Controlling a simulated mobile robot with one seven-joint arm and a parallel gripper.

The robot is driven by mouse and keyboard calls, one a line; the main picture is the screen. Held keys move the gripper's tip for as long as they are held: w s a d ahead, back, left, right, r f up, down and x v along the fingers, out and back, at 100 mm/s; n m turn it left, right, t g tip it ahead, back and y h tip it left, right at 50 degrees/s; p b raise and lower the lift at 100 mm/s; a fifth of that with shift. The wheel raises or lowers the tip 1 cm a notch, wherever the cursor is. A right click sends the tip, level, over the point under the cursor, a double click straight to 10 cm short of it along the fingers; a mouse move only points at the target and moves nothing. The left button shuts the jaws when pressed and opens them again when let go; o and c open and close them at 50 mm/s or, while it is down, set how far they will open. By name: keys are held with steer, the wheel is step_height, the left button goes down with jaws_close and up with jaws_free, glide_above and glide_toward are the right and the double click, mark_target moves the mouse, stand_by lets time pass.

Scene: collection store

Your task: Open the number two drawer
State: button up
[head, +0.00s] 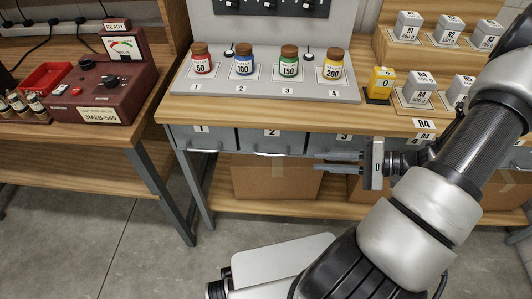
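The number two drawer (258,141) is a grey front under the wooden bench top, with a "2" label at its upper edge. It looks shut, flush with the drawers beside it, and has a thin pale handle along its lower edge. My gripper (318,162) is to the right of this drawer, in front of the number three drawer (325,143). Its two fingers point left with a gap between them, and nothing shows in the gap. It appears apart from the number two handle; its exact distance from the drawer fronts is hard to tell.
The number one drawer (195,141) is on the left, also shut. Jars stand on a grey tray (215,91) on the bench top. Cardboard boxes (270,180) sit on the shelf below. A grey bench leg (193,185) stands at the left. Floor is clear in front.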

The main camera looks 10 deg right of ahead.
step_height(320, 180, down, 2)
steer(key=d+m+t, duration=0.1)
steer(key=m, duration=0.1)
steer(key=b, duration=0.3)
glide_toward(271, 155)
steer(key=shift+t, duration=0.3)
steer(key=x, duration=1)
steer(key=shift+f, duration=0.4)
jaws_close()
